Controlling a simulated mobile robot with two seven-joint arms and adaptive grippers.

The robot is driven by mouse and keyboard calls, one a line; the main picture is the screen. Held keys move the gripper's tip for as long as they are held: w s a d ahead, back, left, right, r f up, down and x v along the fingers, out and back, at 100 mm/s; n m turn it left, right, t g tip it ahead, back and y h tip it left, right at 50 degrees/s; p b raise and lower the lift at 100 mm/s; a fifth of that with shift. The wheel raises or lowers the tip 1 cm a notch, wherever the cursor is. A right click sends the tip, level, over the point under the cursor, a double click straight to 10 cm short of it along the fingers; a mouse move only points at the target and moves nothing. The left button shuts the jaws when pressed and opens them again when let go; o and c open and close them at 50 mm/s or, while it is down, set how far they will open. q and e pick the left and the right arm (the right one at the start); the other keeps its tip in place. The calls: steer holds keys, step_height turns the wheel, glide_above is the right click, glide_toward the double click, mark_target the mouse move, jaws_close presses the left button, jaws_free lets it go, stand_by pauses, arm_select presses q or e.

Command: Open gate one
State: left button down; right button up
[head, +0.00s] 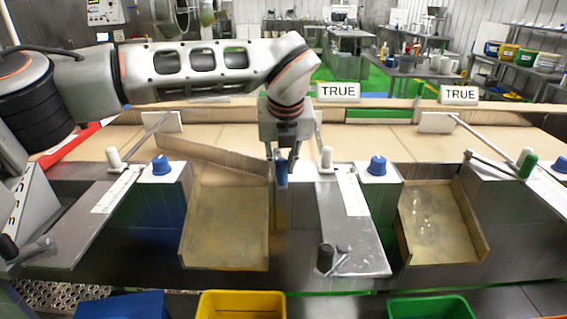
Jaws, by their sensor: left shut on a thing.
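My left gripper (282,158) comes down at the middle from the left arm and is shut on a blue upright handle (281,175). The handle stands beside the right end of a light brown slanted panel (215,158), which looks like a gate at the mouth of the left chute (228,225). The panel runs diagonally from the back left to the front right. Whether handle and panel are joined is hard to see. The right chute (438,225) has no slanted panel like it in view. My right gripper is not in view.
Blue knobs (377,166), white-topped posts (326,158) and a green-topped post (527,163) stand along the front ledge. White TRUE signs (338,91) stand behind the belt (400,141). A yellow bin (241,305), a blue bin (122,305) and a green bin (431,308) are below.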

arm_select(q)
steer(key=shift+a+m, duration=0.4)
steer(key=shift+a, duration=0.25)
steer(key=w+a+m+h+p, duration=0.1)
steer(key=w+a+m+h, duration=0.1)
steer(key=a+m, duration=0.3)
steer(key=shift+w+a+p, duration=0.15)
steer(key=shift+a+p, duration=0.2)
steer(key=shift+a, duration=1.25)
steer(key=shift+r, duration=0.1)
steer(key=c, duration=1.9)
jaws_free()
steer(key=shift+a, duration=0.1)
steer(key=v, duration=1.2)
steer(key=shift+w+a, duration=0.1)
